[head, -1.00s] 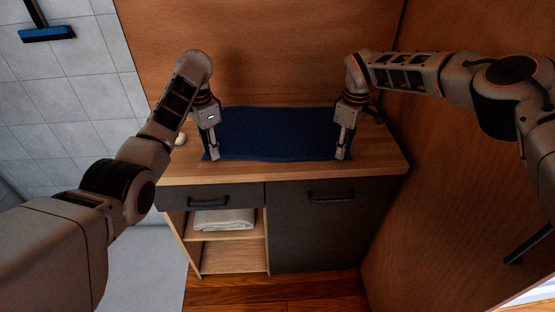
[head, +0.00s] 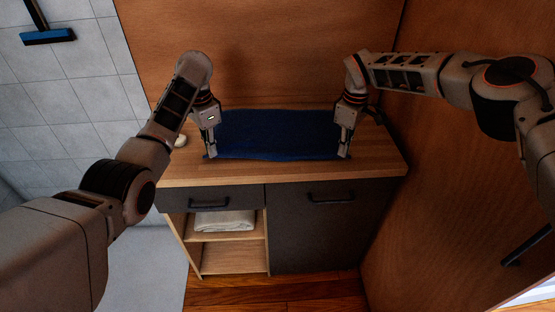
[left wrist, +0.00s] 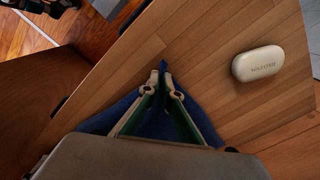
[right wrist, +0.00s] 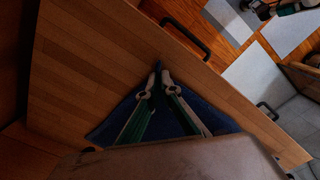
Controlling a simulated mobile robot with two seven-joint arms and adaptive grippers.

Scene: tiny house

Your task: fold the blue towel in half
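The dark blue towel (head: 278,134) lies spread flat on the wooden top of a cabinet. My left gripper (head: 211,157) is at its front left corner, pointing down. In the left wrist view its fingertips (left wrist: 161,73) come together with a bit of blue cloth between them. My right gripper (head: 344,156) is at the front right corner. In the right wrist view its fingertips (right wrist: 159,74) are also closed together on the blue cloth. The towel's front edge still lies on or very near the counter. The grippers hide parts of the side edges.
The cabinet top (head: 285,172) has a bare strip in front of the towel. A white soap bar (left wrist: 258,64) lies left of the towel, close to my left gripper. Wooden walls (head: 290,50) stand behind and at the right. A folded cloth (head: 224,221) sits on a shelf below.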

